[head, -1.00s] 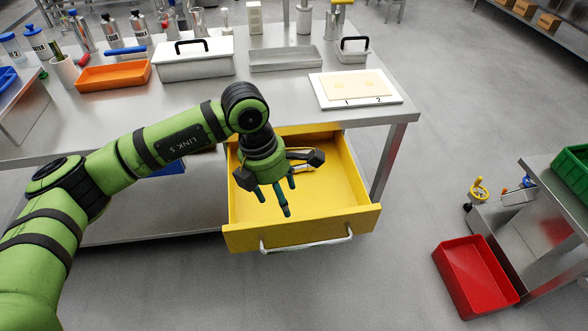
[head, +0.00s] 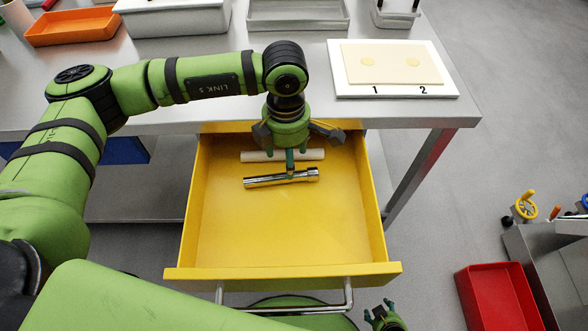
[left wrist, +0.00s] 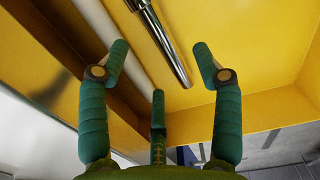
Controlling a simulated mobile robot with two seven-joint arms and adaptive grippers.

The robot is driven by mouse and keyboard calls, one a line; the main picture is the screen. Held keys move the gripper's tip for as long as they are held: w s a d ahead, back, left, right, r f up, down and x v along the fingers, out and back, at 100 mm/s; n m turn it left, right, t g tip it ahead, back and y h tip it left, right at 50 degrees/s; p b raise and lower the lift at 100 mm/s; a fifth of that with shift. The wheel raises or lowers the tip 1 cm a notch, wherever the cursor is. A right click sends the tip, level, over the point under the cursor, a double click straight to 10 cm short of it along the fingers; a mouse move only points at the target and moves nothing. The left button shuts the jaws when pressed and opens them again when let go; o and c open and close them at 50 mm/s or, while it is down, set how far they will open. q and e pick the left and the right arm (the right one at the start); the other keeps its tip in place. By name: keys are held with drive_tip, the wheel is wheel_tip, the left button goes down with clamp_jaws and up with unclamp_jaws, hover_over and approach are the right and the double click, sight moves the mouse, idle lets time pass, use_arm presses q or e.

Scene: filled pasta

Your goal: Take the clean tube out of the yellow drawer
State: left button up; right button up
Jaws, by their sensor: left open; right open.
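The yellow drawer (head: 280,235) stands pulled out under the table. Near its back lie a pale, matte tube (head: 256,156) and, in front, a shiny metal tube (head: 262,181), roughly parallel. Which one is the clean tube I cannot tell for sure. My left gripper (head: 290,160) is open above the tubes, its fingers partly covering them. In the left wrist view, the metal tube (left wrist: 164,42) runs between the spread fingers and the pale tube (left wrist: 122,42) lies left of it, partly hidden; neither is held. My right gripper (head: 385,316) is open and empty at the bottom edge, partly cut off.
The steel table edge (head: 420,120) is just behind the drawer. A white board marked 1 and 2 (head: 343,86) lies on top, with an orange tray (head: 72,27) farther left. A red bin (head: 498,298) is on the right. The drawer's front half is empty.

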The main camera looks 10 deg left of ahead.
sight(281, 178)
use_arm(q)
drive_tip(key=f, duration=0.7)
drive_tip(key=shift+w+a+p, duration=0.1)
drive_tip(key=shift+w+p, duration=0.1)
drive_tip(key=shift+p, duration=0.1)
clamp_jaws()
